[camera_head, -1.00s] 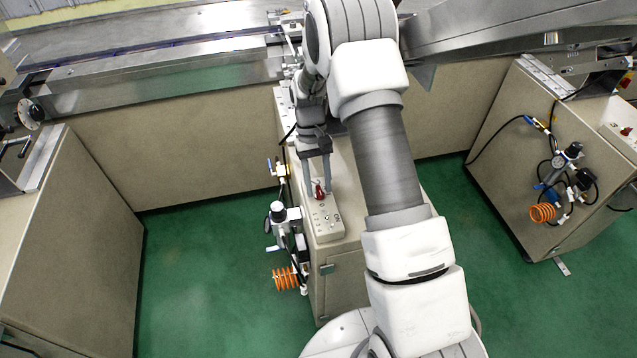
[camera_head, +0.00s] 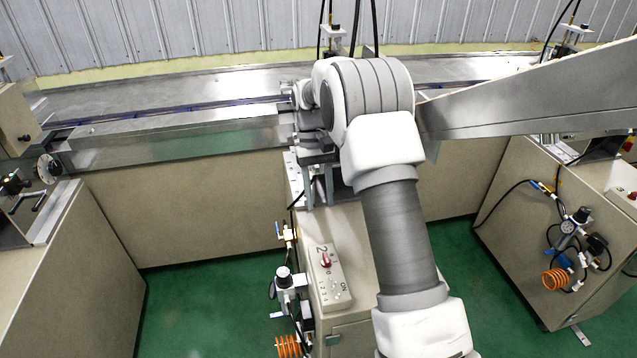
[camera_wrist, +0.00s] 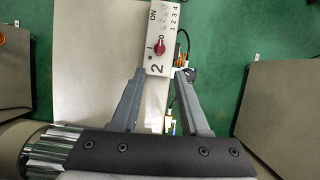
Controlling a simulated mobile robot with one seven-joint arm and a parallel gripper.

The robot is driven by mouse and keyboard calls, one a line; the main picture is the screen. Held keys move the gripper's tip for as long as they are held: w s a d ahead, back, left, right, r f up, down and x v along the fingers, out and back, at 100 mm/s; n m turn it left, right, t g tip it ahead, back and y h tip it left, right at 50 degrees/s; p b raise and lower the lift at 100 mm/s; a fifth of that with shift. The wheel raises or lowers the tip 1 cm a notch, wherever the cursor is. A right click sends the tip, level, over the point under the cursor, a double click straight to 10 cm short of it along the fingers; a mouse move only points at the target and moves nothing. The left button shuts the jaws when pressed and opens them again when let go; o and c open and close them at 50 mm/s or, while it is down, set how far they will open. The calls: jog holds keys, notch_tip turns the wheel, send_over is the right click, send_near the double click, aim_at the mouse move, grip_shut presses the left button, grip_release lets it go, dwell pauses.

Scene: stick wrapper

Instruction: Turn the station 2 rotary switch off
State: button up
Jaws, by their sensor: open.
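The station 2 rotary switch is a red knob (camera_head: 325,260) on a light control panel (camera_head: 334,287) marked "2", on top of a beige cabinet. The wrist view shows the red knob (camera_wrist: 159,47) beyond my fingertips, between "I" and "0" marks; its exact pointing is too small to tell. My gripper (camera_head: 319,203) is behind the panel in the head view, apart from the knob. In the wrist view my gripper (camera_wrist: 160,75) is open, with nothing between its two grey fingers.
Air fittings with an orange coil hose (camera_head: 288,346) hang on the cabinet's left side. A long metal rail (camera_head: 180,130) runs behind. Other beige cabinets stand left (camera_head: 60,270) and right (camera_head: 520,200), with green floor between.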

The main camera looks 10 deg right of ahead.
jog(key=shift+v, duration=1.5)
